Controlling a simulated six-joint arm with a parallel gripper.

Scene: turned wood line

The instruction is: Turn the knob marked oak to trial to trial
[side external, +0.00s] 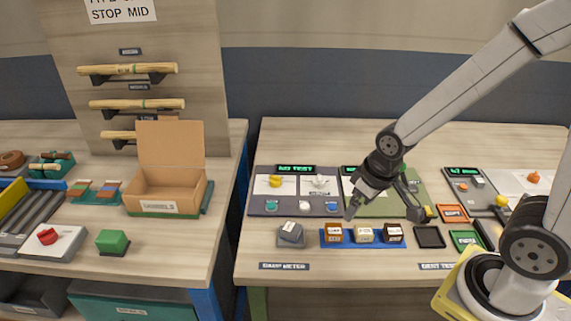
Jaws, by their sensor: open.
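No label reading oak or trial is legible, so I cannot tell which knob is the marked one. A yellow knob (275,181) and a white knob (320,182) sit on white plates of the grey panel under a display reading NO TEST. A red knob (47,237) sits on a pale block on the left table. An orange knob (533,177) and a yellow ball-shaped knob (501,201) are at the right. My gripper (384,211) is open and empty, pointing down over the middle of the right table. It hides part of the panel behind it.
Small wooden blocks (364,233) stand on a blue tray in front of my gripper. A grey block (290,233) is left of them. Orange and green framed squares (455,213) lie at the right. An open cardboard box (165,190) is on the left table, across a gap.

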